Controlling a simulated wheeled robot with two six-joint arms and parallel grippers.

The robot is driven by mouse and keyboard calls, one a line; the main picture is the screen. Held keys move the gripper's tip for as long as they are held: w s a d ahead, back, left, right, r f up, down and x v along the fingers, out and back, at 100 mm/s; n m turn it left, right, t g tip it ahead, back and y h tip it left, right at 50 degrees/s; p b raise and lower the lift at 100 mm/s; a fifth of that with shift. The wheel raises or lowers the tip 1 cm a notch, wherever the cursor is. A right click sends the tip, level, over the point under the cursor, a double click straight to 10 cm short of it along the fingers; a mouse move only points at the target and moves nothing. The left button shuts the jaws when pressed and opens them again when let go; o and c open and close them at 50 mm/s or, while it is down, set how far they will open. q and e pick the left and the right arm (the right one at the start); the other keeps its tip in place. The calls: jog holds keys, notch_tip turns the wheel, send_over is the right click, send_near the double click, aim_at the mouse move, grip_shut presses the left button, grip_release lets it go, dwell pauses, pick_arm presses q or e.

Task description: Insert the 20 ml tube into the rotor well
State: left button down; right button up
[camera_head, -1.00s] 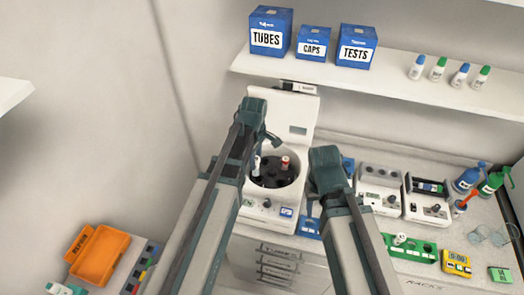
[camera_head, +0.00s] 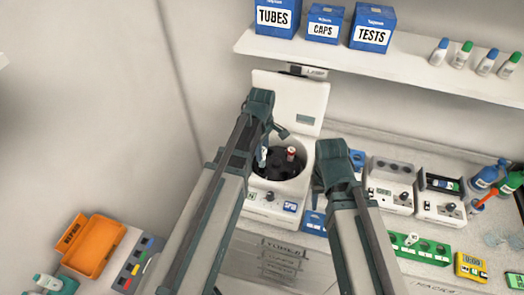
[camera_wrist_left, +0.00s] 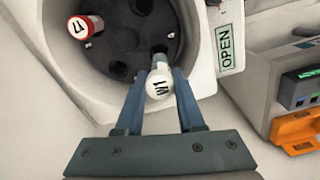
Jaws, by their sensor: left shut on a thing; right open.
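My left gripper (camera_wrist_left: 158,92) is shut on a tube with a white cap (camera_wrist_left: 160,88), printed with dark characters. It holds the tube over the dark rotor (camera_wrist_left: 112,58) of the open white centrifuge. The tube's lower end points towards the rotor's near side in the left wrist view; I cannot tell whether its tip is inside a well. The tube also shows as a small pale shape in the head view (camera_head: 262,156). A red-capped tube (camera_wrist_left: 84,28) stands in another well. Empty wells show as dark holes. My right gripper (camera_head: 317,194) is open and empty, right of the centrifuge.
The centrifuge lid (camera_head: 291,101) stands raised behind the rotor. Small devices (camera_head: 391,184) and a green rack (camera_head: 420,249) stand to the right. An orange tray (camera_head: 93,246) is at lower left. A shelf with blue boxes (camera_head: 325,24) runs above.

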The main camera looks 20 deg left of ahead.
aim_at(262, 162)
pick_arm(q)
jog(key=shift+f+b, duration=0.55)
jog(key=shift+f, duration=0.2)
jog(key=shift+f, duration=0.25)
dwell(0.5)
jog(key=shift+f+b, duration=2.25)
jog(key=shift+b, duration=0.25)
jog(key=shift+c, duration=2.2)
grip_release()
jog(key=shift+r, duration=0.1)
notch_tip(262, 162, up, 14)
jog(key=p, duration=1.4)
